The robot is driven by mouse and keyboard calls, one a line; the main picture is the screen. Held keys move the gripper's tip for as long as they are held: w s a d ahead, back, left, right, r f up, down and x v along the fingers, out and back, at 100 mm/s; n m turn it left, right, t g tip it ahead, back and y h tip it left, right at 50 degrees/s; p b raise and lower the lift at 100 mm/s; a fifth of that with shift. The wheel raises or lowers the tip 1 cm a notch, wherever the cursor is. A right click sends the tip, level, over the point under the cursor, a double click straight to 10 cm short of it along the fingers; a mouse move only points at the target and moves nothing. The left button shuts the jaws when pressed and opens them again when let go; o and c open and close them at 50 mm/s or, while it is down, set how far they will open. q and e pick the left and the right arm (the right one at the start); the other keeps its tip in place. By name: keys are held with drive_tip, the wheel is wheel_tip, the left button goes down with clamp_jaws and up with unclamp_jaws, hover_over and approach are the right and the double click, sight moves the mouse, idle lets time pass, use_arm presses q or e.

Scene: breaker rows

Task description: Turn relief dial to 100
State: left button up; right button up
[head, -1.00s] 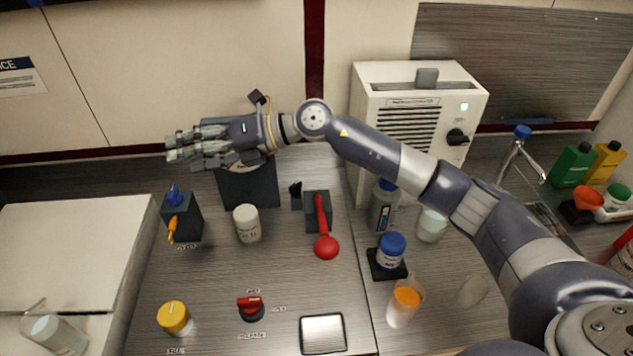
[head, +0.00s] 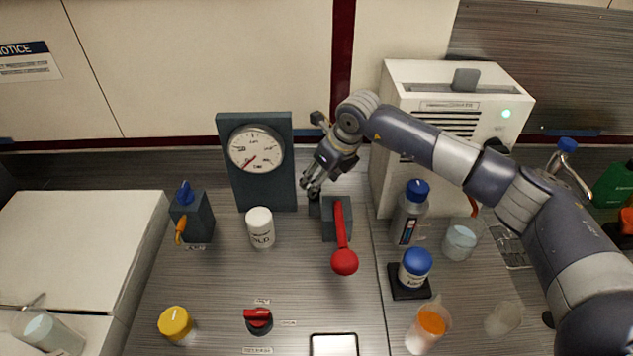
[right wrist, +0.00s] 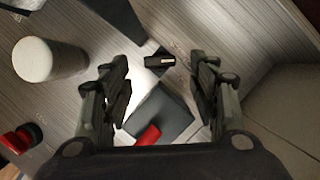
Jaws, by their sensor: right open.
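My right gripper (head: 312,182) is open and empty behind the red lever, just right of the gauge panel. In the right wrist view its two fingers (right wrist: 161,75) are apart, with a small black knob-like part (right wrist: 160,60) beyond and between them. That part is mostly hidden by the gripper in the head view. I cannot read a relief label on it or tell whether it is the relief dial. The round gauge (head: 256,148) on the dark upright panel has a red needle pointing lower left. My left gripper is out of view.
The red lever (head: 343,258) on its dark block (head: 329,222) stands close to my right gripper. A white machine (head: 440,95) and blue-capped bottles stand right.

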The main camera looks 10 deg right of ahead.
drive_tip(key=shift+p+x, duration=0.35)
drive_tip(key=shift+x, duration=1.9)
drive_tip(key=shift+c, duration=0.6)
drive_tip(key=c, duration=0.9)
